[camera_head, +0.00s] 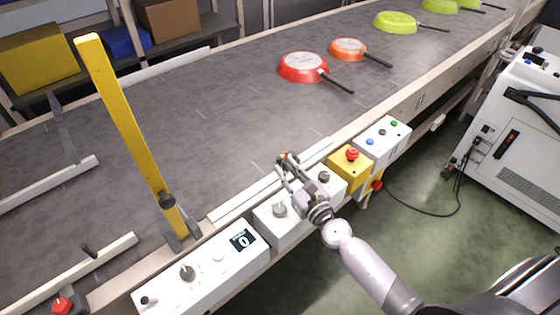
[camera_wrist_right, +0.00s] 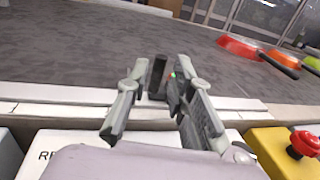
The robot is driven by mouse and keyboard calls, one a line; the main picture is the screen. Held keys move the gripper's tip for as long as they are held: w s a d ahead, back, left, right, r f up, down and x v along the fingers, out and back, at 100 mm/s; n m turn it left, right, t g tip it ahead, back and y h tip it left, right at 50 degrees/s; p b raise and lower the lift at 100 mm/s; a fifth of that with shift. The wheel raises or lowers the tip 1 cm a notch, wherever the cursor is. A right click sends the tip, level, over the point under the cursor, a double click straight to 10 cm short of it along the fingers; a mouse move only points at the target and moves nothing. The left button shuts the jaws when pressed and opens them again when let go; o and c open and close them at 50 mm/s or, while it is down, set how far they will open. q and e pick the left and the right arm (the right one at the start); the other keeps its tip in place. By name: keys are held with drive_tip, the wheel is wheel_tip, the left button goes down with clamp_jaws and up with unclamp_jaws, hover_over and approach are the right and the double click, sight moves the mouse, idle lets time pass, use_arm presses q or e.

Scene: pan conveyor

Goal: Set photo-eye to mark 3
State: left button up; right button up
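A small dark upright block with a green and red light (camera_wrist_right: 158,76), which looks like the photo-eye, stands at the conveyor's near edge in the right wrist view. My right gripper (camera_wrist_right: 155,95) is open, with one finger on each side of the block. I see no clear grip on it. In the head view my right gripper (camera_head: 286,168) is over the near rail (camera_head: 245,200) and hides most of the block. No numbered marks are legible on the rail. My left gripper is not in view.
Red (camera_head: 303,67), orange (camera_head: 348,49) and green (camera_head: 396,22) pans lie on the belt (camera_head: 210,120). A yellow post (camera_head: 125,130) rises at left. A white box showing 0 (camera_head: 205,272) and a yellow box with a red button (camera_head: 350,168) line the near edge.

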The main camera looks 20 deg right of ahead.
drive_tip(key=s, duration=0.4)
drive_tip(key=s+d, duration=0.1)
drive_tip(key=s, duration=0.2)
drive_tip(key=shift+s, duration=0.15)
